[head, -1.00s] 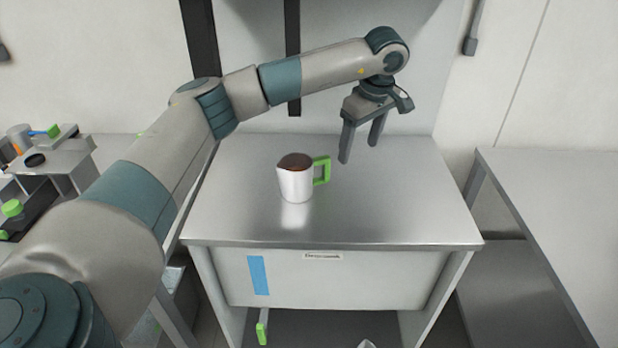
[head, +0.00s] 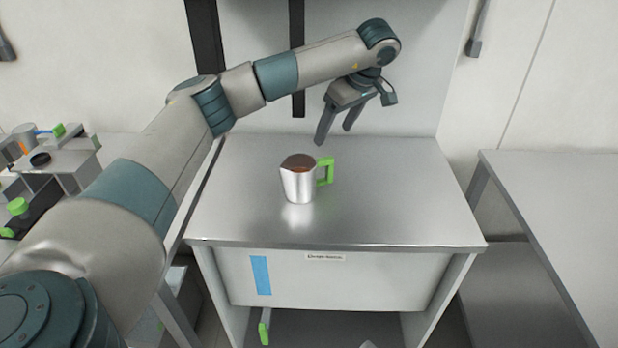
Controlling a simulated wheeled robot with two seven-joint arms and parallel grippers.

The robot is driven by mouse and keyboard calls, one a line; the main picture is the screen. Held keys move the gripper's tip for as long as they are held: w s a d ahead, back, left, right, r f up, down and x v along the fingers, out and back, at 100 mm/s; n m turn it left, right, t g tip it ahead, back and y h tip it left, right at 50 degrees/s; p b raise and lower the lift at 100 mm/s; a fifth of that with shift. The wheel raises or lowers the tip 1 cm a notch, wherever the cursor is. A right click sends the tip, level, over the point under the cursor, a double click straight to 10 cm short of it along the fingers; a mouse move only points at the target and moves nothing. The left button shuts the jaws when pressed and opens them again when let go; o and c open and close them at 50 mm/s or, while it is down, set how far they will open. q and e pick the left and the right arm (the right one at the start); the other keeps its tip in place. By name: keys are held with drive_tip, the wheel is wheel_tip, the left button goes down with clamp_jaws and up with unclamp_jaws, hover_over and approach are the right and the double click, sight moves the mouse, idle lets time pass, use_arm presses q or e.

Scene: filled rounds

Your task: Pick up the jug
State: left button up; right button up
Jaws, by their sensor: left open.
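The jug (head: 298,184) is a small silver metal vessel with a brown inside and a green handle (head: 326,172) on its right side. It stands upright on the steel table (head: 390,200). My left gripper (head: 334,137) is open and empty, with its two fingers pointing down and to the left. In the picture it sits just above and to the right of the green handle, apart from it. My right gripper is not in view.
Another steel table (head: 570,200) stands to the right past a gap. At the left, a grey device (head: 60,170) with green knobs sits on a side bench. The table top around the jug is clear.

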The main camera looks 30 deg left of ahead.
sight(322, 158)
use_arm(q)
drive_tip(key=p+x, duration=0.2)
drive_tip(key=x, duration=0.7)
drive_tip(key=shift+p, duration=0.35)
drive_tip(key=shift+a+f, duration=0.1)
drive_tip(key=shift+f, duration=0.25)
drive_tip(key=shift+p+x, duration=0.8)
drive_tip(key=shift+p, duration=0.15)
drive_tip(key=p+x, duration=0.1)
drive_tip(key=x, duration=0.2)
drive_tip(key=shift+f+p, duration=0.3)
drive_tip(key=shift+c, duration=0.4)
